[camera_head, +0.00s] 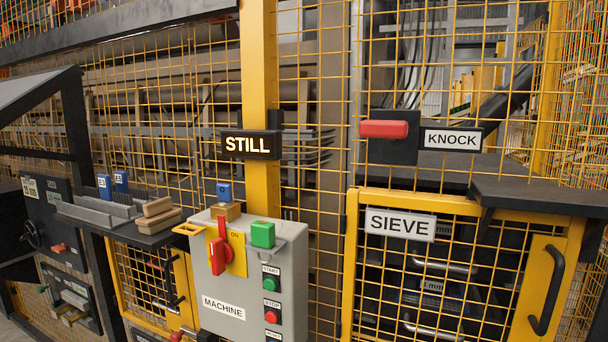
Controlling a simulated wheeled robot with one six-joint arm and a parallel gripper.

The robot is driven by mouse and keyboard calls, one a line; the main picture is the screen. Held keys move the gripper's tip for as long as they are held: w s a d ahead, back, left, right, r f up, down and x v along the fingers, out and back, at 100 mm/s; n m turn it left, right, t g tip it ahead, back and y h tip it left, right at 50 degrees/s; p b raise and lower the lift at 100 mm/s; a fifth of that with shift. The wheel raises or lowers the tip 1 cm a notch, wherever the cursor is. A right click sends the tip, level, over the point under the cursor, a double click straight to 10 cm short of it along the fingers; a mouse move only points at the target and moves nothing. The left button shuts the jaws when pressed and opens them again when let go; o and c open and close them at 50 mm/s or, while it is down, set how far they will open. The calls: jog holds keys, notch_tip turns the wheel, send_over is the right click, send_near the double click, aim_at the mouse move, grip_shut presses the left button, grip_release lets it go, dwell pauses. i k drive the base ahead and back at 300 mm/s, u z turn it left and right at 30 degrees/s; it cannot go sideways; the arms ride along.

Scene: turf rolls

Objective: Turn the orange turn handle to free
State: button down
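No handle labelled "free" is legible in the head view. A small orange-red handle (58,248) sits on a dark panel (50,205) at the far left; it is too small to tell its setting. A red rotary switch (218,256) on a yellow plate is on the front of the grey MACHINE box (210,287), its grip roughly upright. A red bar-shaped handle (384,129) lies level beside the KNOCK label. I cannot tell which of these is the orange turn handle. My gripper is not in view.
A STILL sign (251,145) is on the yellow post. A yellow-framed SIEVE door (350,270) with a black handle (547,290) is at right. A dark ledge (540,196) juts out above it. A shelf (150,236) with wooden blocks (158,207) stands left of the box.

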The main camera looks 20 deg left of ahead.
aim_at(63, 248)
jog(key=z, duration=0.05)
jog(key=k, duration=0.9)
jog(key=z, duration=0.9)
jog(key=i, duration=0.65)
jog(key=u, duration=2.1)
jog(key=i, duration=0.5)
jog(key=u, duration=0.05)
